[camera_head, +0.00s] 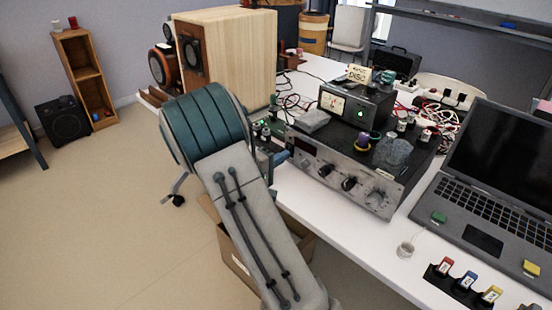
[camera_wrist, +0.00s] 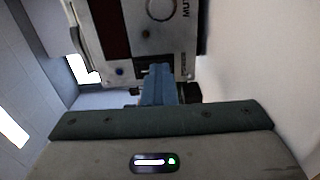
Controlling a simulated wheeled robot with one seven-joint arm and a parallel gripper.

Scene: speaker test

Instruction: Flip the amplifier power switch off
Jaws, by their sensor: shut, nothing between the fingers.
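The amplifier (camera_head: 340,176) is a dark box with a silver front, standing near the table's front edge. Its front panel (camera_wrist: 151,42) fills the upper middle of the wrist view, with a round knob, a "MUTE" label and small lettering near my fingertips. My gripper (camera_head: 281,157) is at the left end of this front. Its blue fingers (camera_wrist: 158,72) are shut and empty, with the tips at or just before the panel's edge area. The power switch is not clearly visible; a small dark part beside the tips may be it. I cannot tell contact or the switch's position.
A wooden speaker (camera_head: 228,60) stands behind my arm. A meter unit (camera_head: 352,105), a grey pad and small items rest on the amplifier. A cardboard box (camera_head: 238,262) is on the floor below.

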